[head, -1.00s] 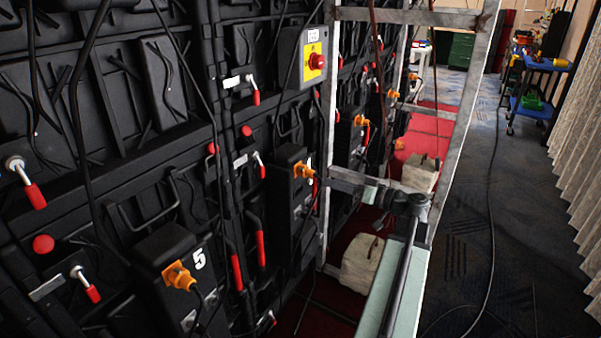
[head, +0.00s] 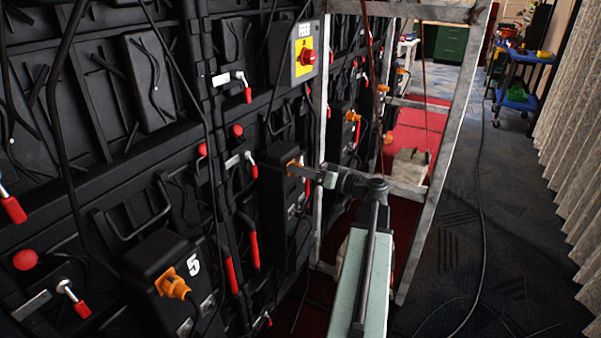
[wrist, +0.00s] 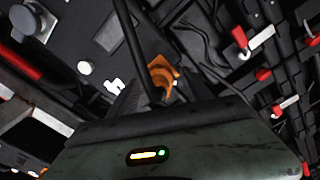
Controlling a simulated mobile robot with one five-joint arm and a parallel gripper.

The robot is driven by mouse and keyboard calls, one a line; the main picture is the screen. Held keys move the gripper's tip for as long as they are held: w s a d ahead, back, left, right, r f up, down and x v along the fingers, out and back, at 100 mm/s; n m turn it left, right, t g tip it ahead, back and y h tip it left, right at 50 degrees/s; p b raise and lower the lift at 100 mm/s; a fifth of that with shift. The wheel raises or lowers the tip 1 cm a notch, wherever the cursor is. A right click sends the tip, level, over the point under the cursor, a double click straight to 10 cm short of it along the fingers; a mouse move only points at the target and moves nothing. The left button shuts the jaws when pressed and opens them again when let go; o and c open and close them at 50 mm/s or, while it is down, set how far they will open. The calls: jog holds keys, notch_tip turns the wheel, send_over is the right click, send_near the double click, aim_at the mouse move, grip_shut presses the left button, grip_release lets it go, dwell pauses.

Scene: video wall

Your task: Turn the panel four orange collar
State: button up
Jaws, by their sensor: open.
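The panel four orange collar (head: 294,168) sits on a black box on the video wall, partly hidden by my gripper (head: 308,173) in the head view. In the wrist view the orange collar (wrist: 162,72) shows just beyond my gripper (wrist: 158,88), roughly between the two dark fingers. The fingers are open and apart. I cannot tell whether they touch the collar. A white 4 (wrist: 113,86) is beside it in the wrist view. A black cable (wrist: 138,50) runs down past the collar's left side.
Panel five has its own orange collar (head: 173,284) at the lower left. A metal frame (head: 440,150) stands right of my arm.

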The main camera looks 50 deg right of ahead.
grip_shut()
jog(key=shift+a+f, duration=0.1)
jog(key=shift+a, duration=0.2)
jog(key=shift+d, duration=0.2)
jog(key=shift+m, duration=0.5)
jog(key=m, duration=0.4)
jog(key=shift+d, duration=0.15)
jog(key=shift+m, duration=1.9)
